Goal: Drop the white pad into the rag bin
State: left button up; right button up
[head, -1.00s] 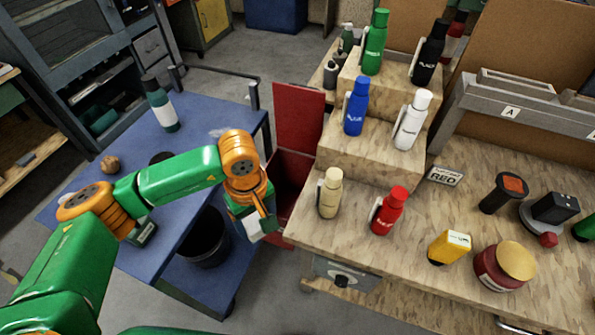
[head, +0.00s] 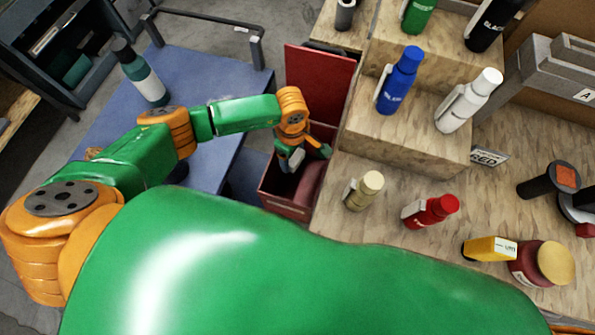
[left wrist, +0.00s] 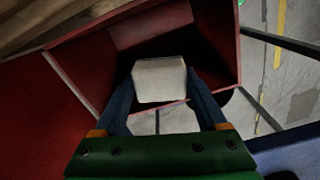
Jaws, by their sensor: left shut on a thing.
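The white pad (left wrist: 160,80) is pinched between the two fingers of my left gripper (left wrist: 161,92) in the left wrist view. In the head view the pad (head: 297,158) is small and partly covered by my left gripper (head: 293,157), which points down over the open mouth of the red bin (head: 284,204). The bin's red lid (head: 320,82) stands up at the back. In the left wrist view the bin's red inner wall (left wrist: 213,40) lies around and beyond the pad. The exact height of the pad against the rim is hard to tell. My right gripper is not shown.
A wooden bench with stepped blocks stands right of the bin, holding a cream bottle (head: 364,191), a red bottle (head: 431,211), a blue bottle (head: 400,80) and a white bottle (head: 469,101). A blue table (head: 205,75) with a dark green bottle (head: 140,73) stands left.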

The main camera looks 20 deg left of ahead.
pick_arm(q)
jog(key=shift+w+a+f, duration=0.1)
jog(key=shift+w+f, duration=0.05)
jog(key=shift+f, duration=0.55)
jog(key=shift+w+a, duration=0.1)
jog(key=shift+r, duration=0.1)
jog(key=o, duration=1.2)
jog(key=shift+o, duration=1.2)
jog(key=shift+r, duration=0.1)
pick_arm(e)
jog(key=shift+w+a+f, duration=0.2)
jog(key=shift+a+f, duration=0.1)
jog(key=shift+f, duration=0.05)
pick_arm(q)
notch_tip(320, 180, up, 7)
jog(key=shift+b, duration=0.4)
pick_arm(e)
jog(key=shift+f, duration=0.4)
